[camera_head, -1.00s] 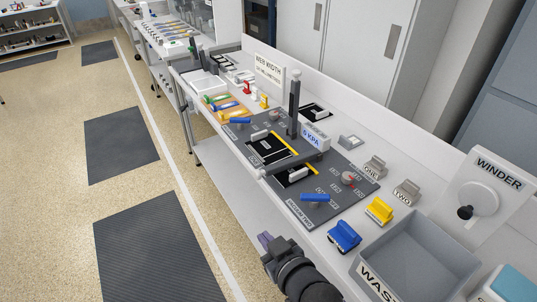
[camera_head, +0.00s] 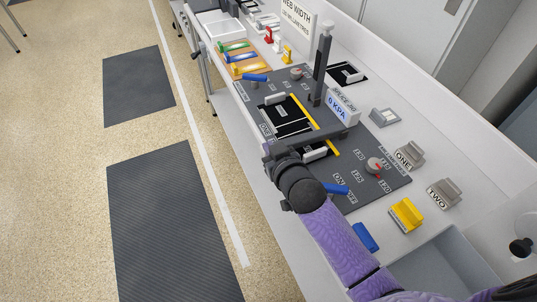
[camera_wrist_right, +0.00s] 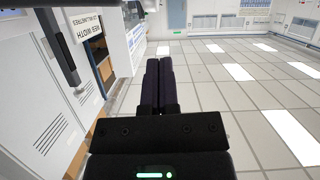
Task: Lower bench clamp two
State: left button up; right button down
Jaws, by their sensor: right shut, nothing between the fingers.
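A grey piece labelled TWO (camera_head: 443,193) stands on the bench at the right of the head view, beside a similar grey piece labelled ONE (camera_head: 409,156). On the dark panel (camera_head: 352,202), a white handle (camera_head: 315,154) lies close to the dark crossbar (camera_head: 322,139); another white handle (camera_head: 275,99) is farther back. Which of these is bench clamp two, I cannot tell. My right gripper (camera_head: 270,153) is at the panel's front edge, near the crossbar's left end, its fingers mostly hidden. In the right wrist view its dark fingers (camera_wrist_right: 158,86) are together and empty. My left gripper is not in view.
A blue lever (camera_head: 335,189) is partly behind my right wrist. A red-marked knob (camera_head: 374,165), a yellow block (camera_head: 406,215) and a grey bin (camera_head: 445,262) are to the right. A dark upright post (camera_head: 320,65) rises behind the crossbar. Floor left of the bench is open.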

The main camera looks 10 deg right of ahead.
jog(key=f, duration=0.1)
jog(key=w+f+b, duration=0.1)
jog(key=f, duration=0.1)
jog(key=shift+w+f, duration=0.3)
jog(key=shift+w, duration=0.05)
